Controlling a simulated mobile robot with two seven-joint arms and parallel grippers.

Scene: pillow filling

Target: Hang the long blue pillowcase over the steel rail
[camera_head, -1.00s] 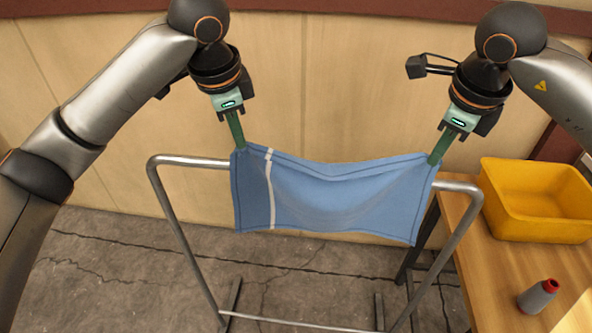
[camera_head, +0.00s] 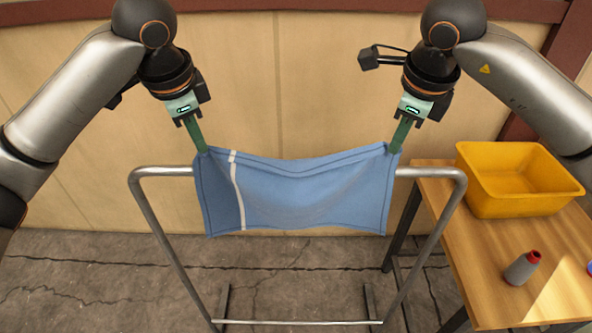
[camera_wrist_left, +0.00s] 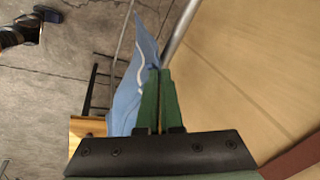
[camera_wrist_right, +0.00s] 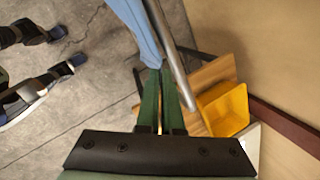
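The long blue pillowcase (camera_head: 310,195) is spread out between both grippers, with a white stripe near its left end. Its top edge sags slightly in the middle, and it hangs in front of the steel rail (camera_head: 163,171), hiding the rail's middle. My left gripper (camera_head: 203,150) is shut on its top left corner. My right gripper (camera_head: 395,148) is shut on its top right corner. Both grips are a little above the rail's height in the head view. In the left wrist view the cloth (camera_wrist_left: 125,105) lies on the side of the rail (camera_wrist_left: 182,30) away from the wall.
A wooden table (camera_head: 455,240) stands at the right, close to the rail's right leg. It carries a yellow bin (camera_head: 500,205) and a grey bottle with a red cap (camera_head: 522,268). A wood-panelled wall (camera_head: 310,80) rises behind the rail. The concrete floor below is cracked.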

